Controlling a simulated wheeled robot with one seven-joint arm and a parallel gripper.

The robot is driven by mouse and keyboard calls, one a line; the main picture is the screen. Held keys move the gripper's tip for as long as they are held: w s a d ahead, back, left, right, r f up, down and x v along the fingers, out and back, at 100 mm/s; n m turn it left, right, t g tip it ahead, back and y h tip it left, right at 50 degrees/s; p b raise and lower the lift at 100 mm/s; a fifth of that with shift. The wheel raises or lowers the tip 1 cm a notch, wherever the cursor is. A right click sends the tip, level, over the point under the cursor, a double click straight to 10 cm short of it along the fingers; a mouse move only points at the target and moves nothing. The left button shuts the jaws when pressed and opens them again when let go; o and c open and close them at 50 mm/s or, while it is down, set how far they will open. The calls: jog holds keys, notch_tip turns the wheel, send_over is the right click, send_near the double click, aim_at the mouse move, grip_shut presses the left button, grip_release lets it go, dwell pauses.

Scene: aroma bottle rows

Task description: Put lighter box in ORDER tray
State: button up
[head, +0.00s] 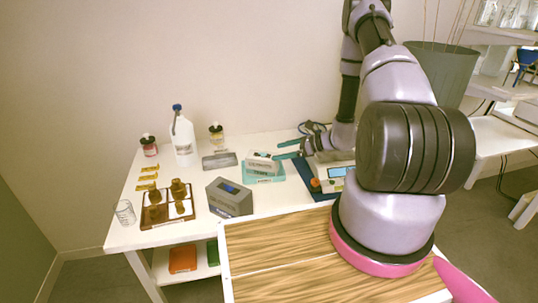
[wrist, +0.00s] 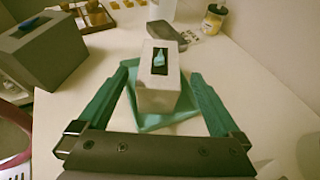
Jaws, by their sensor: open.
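Which box is lighter in weight cannot be seen, and no ORDER label is readable. My gripper (wrist: 163,72) is open and empty; its teal fingers flank the pale box in the wrist view. It also shows in the head view (head: 283,149).
A flat grey item (head: 220,161), a white jug (head: 183,140) and small bottles (head: 149,147) stand behind. A wooden holder (head: 167,211) and a glass (head: 125,212) are at left. A scale (head: 336,173) lies on a blue mat right of the tray.

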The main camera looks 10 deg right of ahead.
jog(key=s+a+r+n+g+h, duration=0.15)
jog(key=s+r+n, duration=0.3)
jog(key=r, duration=0.85)
jog(key=s+a+r+n+g+h, duration=0.1)
jog(key=s+a+r+n+g, duration=0.15)
jog(key=r+n, duration=0.7)
jog(key=s+d+r+n+t+h, duration=0.3)
jog(key=s+r+h, duration=0.4)
jog(key=s+r, duration=1.2)
jog(key=shift+s+r+n+t, duration=0.15)
jog(key=shift+r+n+t, duration=0.9)
jog(key=shift+r, duration=0.9)
jog(key=shift+h, duration=0.25)
